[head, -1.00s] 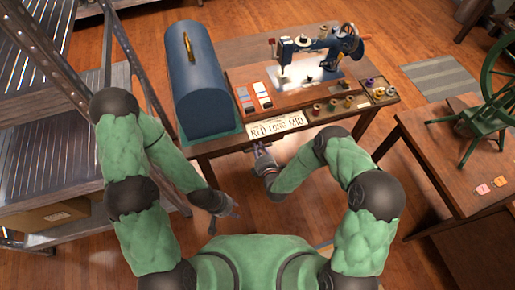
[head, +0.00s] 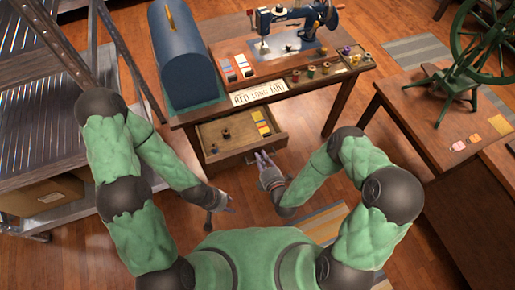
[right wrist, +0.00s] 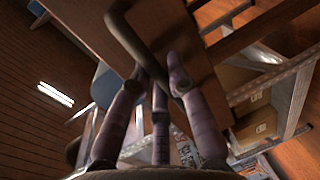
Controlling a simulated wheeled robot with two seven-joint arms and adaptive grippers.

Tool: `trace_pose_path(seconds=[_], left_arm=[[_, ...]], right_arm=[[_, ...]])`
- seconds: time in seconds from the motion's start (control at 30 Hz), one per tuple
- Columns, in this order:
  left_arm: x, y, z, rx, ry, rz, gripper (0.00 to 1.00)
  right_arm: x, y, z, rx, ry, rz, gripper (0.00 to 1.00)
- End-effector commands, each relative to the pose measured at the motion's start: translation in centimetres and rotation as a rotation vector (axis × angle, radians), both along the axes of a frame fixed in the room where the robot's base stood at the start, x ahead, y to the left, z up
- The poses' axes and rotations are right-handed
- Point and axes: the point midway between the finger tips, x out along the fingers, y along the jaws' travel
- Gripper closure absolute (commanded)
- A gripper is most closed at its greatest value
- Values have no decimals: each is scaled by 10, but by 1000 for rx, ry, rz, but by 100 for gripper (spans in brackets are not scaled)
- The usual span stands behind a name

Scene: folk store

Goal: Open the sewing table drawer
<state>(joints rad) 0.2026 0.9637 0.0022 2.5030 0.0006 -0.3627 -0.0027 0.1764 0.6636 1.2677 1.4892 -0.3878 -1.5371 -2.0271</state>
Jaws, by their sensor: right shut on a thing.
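The sewing table (head: 192,116) stands ahead, with its drawer (head: 240,150) pulled out of the front toward me. Several small dark items and a yellow-and-blue item lie in the drawer. My right gripper (head: 264,158) is at the drawer front. In the right wrist view its fingers (right wrist: 162,75) are shut on the dark curved drawer handle (right wrist: 138,42), in front of a brown wooden panel. My left gripper (head: 228,206) hangs low in front of the table, apart from the drawer; its fingers are too small to tell open from shut.
A blue domed case (head: 182,60), a sewing machine (head: 290,25), a sign (head: 258,93) and several thread spools (head: 327,68) are on the tabletop. Metal shelving (head: 40,110) stands left. Another wooden table (head: 430,120) with a green spinning wheel (head: 465,90) stands right.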

Motion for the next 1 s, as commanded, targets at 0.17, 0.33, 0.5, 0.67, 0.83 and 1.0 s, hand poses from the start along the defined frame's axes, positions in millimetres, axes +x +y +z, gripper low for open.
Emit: trace_pose_path(seconds=[0.17,0.33,0.5,0.67,0.83,1.0], left_arm=[[0,0,-1,0,1,0,60],[0,0,-1,0,1,0,60],[0,0,-1,0,1,0,60],[0,0,-1,0,1,0,60],[0,0,-1,0,1,0,60],[0,0,-1,0,1,0,60]], right_arm=[[-15,-5,-1,0,4,1,100],[-20,-6,-1,-1,4,1,100],[-20,-6,-1,0,4,1,100],[-20,-6,-1,0,4,1,76],[-20,-6,-1,0,3,1,57],[-19,-6,-1,0,1,0,57]])
